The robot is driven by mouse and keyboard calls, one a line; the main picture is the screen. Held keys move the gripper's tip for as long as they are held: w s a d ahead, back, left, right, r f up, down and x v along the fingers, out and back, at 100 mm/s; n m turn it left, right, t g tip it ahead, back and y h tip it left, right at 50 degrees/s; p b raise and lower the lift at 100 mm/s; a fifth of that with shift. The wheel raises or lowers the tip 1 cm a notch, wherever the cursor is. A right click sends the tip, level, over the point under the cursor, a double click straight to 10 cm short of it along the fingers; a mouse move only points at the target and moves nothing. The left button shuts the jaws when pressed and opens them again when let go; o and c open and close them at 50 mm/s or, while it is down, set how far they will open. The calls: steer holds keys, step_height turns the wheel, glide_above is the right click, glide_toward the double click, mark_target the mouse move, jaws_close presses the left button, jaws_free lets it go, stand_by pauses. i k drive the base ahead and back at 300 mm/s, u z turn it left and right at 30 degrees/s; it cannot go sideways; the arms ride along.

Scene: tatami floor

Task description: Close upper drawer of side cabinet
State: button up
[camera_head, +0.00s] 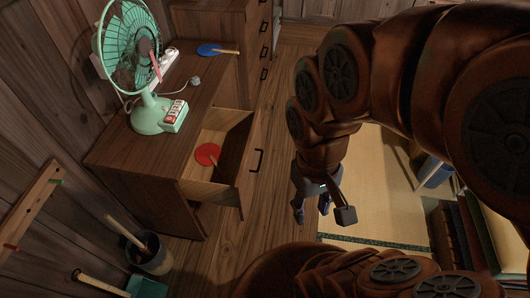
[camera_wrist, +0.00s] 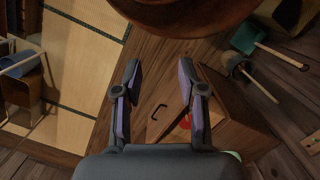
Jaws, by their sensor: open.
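The side cabinet (camera_head: 150,170) is dark wood and stands against the wall at left in the head view. Its upper drawer (camera_head: 250,178) is pulled out, with a black handle (camera_head: 257,161) on its front. A red round paddle-like thing (camera_head: 207,154) lies inside the drawer. My gripper (camera_head: 311,207) is open and empty, to the right of the drawer front and apart from it. In the wrist view, my gripper's fingers (camera_wrist: 157,76) are spread, and the drawer handle (camera_wrist: 157,109) shows between and below them.
A green fan (camera_head: 145,70) stands on the cabinet. A blue round paddle (camera_head: 210,49) lies behind. A bucket (camera_head: 150,254) and a green dustpan (camera_head: 147,287) stand at lower left. A taller drawer unit (camera_head: 262,45) is behind. Wooden floor is clear around the drawer front.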

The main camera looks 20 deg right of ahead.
mark_target(237, 132)
steer(key=u, duration=0.55)
steer(key=k, duration=1.3)
steer(key=u, duration=0.9)
steer(key=i, duration=1.7)
steer(key=z, duration=1.3)
steer(key=i, duration=0.45)
steer(key=z, duration=0.4)
